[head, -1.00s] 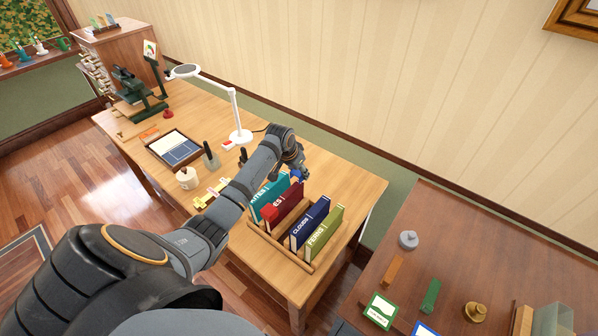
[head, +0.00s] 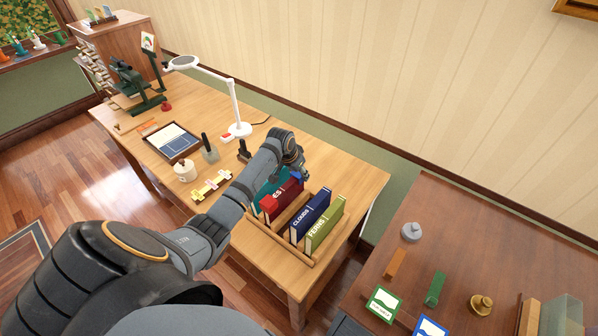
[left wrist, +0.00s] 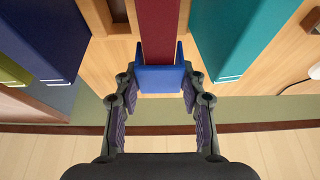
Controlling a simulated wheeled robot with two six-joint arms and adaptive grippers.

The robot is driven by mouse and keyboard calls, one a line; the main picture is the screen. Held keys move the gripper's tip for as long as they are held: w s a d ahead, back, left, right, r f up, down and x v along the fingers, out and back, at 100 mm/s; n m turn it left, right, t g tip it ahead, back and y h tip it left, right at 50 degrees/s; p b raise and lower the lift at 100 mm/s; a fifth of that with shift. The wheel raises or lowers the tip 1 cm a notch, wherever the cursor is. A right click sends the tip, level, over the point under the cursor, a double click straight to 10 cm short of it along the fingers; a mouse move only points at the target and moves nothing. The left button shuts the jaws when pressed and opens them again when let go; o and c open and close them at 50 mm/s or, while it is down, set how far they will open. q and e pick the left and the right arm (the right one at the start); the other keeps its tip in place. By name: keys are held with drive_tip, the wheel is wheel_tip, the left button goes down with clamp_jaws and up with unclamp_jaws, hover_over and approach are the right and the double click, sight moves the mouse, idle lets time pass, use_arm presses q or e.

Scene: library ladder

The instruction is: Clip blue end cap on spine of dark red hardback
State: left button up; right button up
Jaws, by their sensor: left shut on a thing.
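The dark red hardback (head: 285,196) stands in a wooden rack between a teal book and a navy book; its spine also shows in the left wrist view (left wrist: 160,28). My left gripper (head: 294,168) is over the far end of this book. In the left wrist view the gripper (left wrist: 160,82) is shut on the blue end cap (left wrist: 160,76), one finger on each side. The cap lines up with the end of the red spine and its side walls flank it; I cannot tell whether it is fully seated. In the head view the cap (head: 296,176) is mostly hidden. My right gripper is out of view.
The teal book (head: 268,187) stands close on one side, partly behind my arm. The navy book (head: 311,215) and green book (head: 326,222) stand across a gap. A lamp (head: 238,128) and pen holder (head: 210,151) are farther back. The right desk (head: 450,240) holds small items.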

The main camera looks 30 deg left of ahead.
use_arm(q)
drive_tip(key=o, duration=1)
drive_tip(key=shift+o, duration=0.2)
drive_tip(key=o, duration=0.4)
drive_tip(key=shift+r, duration=0.1)
wheel_tip(320, 180, up, 7)
drive_tip(key=p, duration=0.7)
drive_tip(key=shift+p, duration=0.4)
idle(0.4)
